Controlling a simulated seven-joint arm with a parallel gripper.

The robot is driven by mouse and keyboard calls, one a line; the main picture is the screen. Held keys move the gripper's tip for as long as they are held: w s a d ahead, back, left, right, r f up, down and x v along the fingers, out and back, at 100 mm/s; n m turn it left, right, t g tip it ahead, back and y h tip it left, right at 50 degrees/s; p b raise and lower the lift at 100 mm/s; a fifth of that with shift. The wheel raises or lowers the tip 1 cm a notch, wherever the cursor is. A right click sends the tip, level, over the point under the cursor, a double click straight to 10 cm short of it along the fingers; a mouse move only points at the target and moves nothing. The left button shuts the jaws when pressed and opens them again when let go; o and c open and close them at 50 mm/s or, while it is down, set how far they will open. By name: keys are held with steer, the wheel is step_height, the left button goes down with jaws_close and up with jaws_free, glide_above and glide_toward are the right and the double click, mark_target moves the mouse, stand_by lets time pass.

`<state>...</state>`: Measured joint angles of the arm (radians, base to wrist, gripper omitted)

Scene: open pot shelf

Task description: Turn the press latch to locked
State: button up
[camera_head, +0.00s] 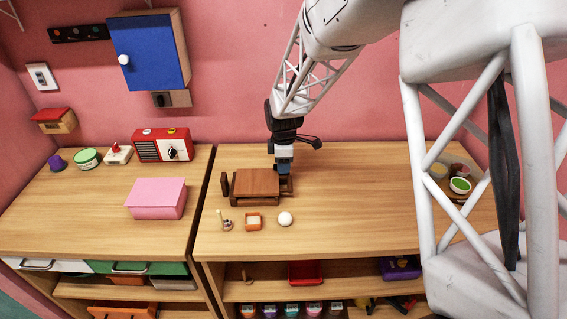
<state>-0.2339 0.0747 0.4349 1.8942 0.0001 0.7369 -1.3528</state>
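A brown wooden press (252,183) stands on the right-hand wooden table, near its back left corner. It looks like a flat block with upright pieces at its left side and a darker part at its right end. My gripper (284,170) points down at the press's right end, very close to it or touching; I cannot tell which. The gripper hides part of that end. The latch is not clearly visible, so I cannot read its position. The fingers are too small and too covered to tell whether they are open or shut.
In front of the press are a white ball (285,219), a small orange box (254,222) and a small brass-coloured item (226,225). A pink box (157,198) and red radio (163,145) stand on the left table. The table right of the press is clear up to a round tray (447,191).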

steer(key=shift+r, duration=0.15)
steer(key=shift+r, duration=3.75)
steer(key=shift+s+d+r, duration=0.25)
steer(key=shift+r, duration=0.1)
steer(key=s+d+r+m+t, duration=0.1)
steer(key=s+d+r+m, duration=0.45)
steer(key=s, duration=0.35)
steer(key=s+d+r+m, duration=0.4)
steer(key=s+d+r, duration=0.15)
steer(key=s, duration=0.35)
steer(key=s+d+r+m, duration=0.1)
steer(key=s+m, duration=0.3)
steer(key=s, duration=0.5)
steer(key=s+d+m+t, duration=0.1)
steer(key=s+d+m, duration=0.3)
steer(key=s, duration=0.6)
steer(key=shift+r+m+t, duration=0.3)
steer(key=shift+r+m, duration=0.1)
steer(key=shift+m, duration=0.05)
